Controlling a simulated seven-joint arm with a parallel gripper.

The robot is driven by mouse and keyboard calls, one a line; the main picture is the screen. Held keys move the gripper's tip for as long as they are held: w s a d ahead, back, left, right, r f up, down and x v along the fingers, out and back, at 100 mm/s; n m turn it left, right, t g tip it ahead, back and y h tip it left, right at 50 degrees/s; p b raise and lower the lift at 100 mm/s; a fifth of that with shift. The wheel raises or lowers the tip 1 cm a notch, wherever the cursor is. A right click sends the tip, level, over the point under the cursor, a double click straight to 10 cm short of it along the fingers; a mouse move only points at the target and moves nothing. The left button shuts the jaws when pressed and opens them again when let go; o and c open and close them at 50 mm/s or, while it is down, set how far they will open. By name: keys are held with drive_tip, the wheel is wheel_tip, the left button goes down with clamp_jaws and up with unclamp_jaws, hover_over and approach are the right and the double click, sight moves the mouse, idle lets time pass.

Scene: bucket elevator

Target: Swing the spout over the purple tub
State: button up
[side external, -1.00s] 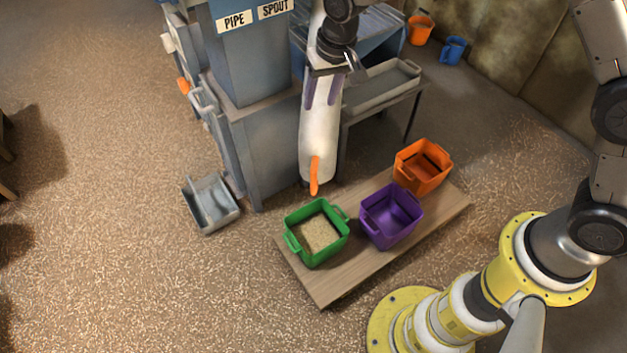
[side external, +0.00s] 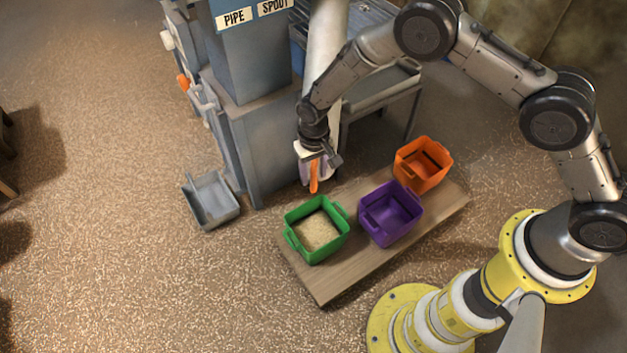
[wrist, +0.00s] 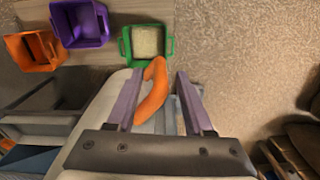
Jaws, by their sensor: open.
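The spout is a pale pipe (side external: 326,42) that comes down from the grey-blue machine, with an orange handle (side external: 314,178) at its lower end. My gripper (side external: 316,170) is open at the handle. In the wrist view the handle (wrist: 153,92) lies between the two spread purple fingers (wrist: 158,74), with gaps showing on both sides. The purple tub (side external: 391,213) is the middle one of three on a board, looks empty, and is right of the handle. It also shows in the wrist view (wrist: 80,24). My arm hides part of the spout.
A green tub (side external: 317,230) with grain stands left of the purple tub, and an orange tub (side external: 423,165) stands behind it to the right, all on a wooden board (side external: 330,285). A grey metal scoop-like bin (side external: 210,202) is on the floor at left.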

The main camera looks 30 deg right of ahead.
sight(313, 181)
drive_tip(key=shift+f, duration=1.9)
drive_tip(key=shift+c, duration=0.4)
drive_tip(key=c, duration=0.7)
drive_tip(key=shift+w+a, duration=0.1)
clamp_jaws()
